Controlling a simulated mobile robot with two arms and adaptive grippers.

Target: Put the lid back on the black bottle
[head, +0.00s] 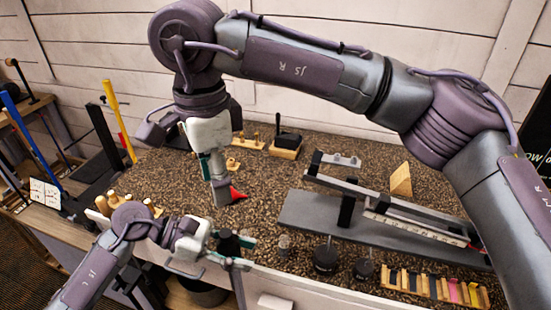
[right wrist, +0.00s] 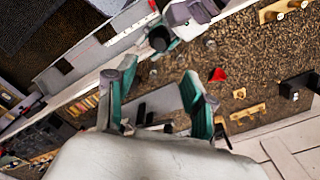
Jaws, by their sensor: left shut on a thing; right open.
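My left gripper (head: 236,252) is at the table's front edge, shut on a dark upright cylinder that looks like the black bottle (head: 228,241). In the right wrist view, the black bottle (right wrist: 160,38) shows its dark round top between the left gripper's fingers. My right gripper (head: 219,196) points down over the table, behind and above the bottle and apart from it. In the right wrist view, my right gripper (right wrist: 158,86) has its fingers spread with nothing between them. I cannot make out the lid for certain.
A red piece (head: 237,195) lies beside the right gripper. A grey balance (head: 300,213) fills the right of the table. A small clear jar (head: 284,243), dark round weights (head: 325,257) and a wooden rack (head: 420,284) line the front. A wooden peg block (head: 115,203) is at left.

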